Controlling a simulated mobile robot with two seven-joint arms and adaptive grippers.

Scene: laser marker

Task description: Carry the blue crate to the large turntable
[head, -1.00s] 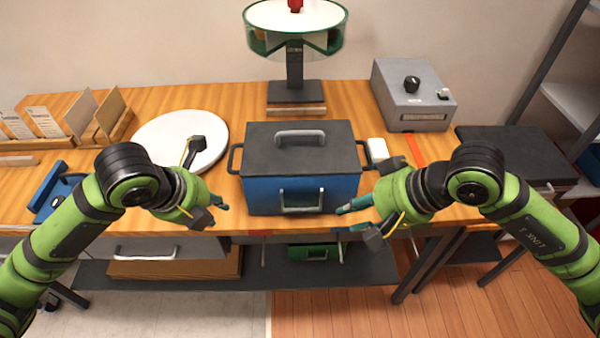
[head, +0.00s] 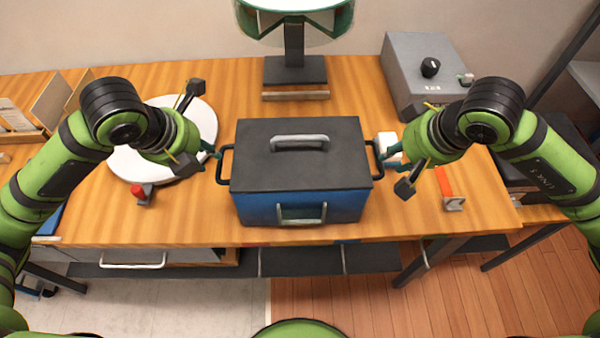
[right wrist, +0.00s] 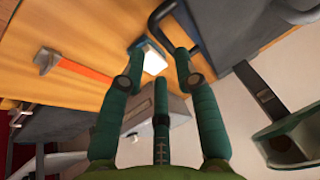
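The blue crate (head: 260,208) stands on the wooden table, with a dark lid (head: 255,150), a grey lid handle and black side handles. The large turntable (head: 125,165), a white disc, lies left of the crate, partly hidden by my left arm. My left gripper (head: 214,153) is beside the crate's left handle (head: 224,165); its finger gap is unclear and I cannot tell if it touches. My right gripper (head: 388,152) is beside the right handle (head: 379,160). In the right wrist view its fingers (right wrist: 156,60) are apart, with the handle (right wrist: 190,20) to their right.
A small white block (head: 391,138) lies behind my right gripper. An orange-handled tool (head: 443,182) lies to the right. A red-topped item (head: 138,192) stands at the turntable's front edge. A grey box (head: 420,72) and a green-rimmed stand (head: 294,50) are behind. Table in front of the turntable is mostly clear.

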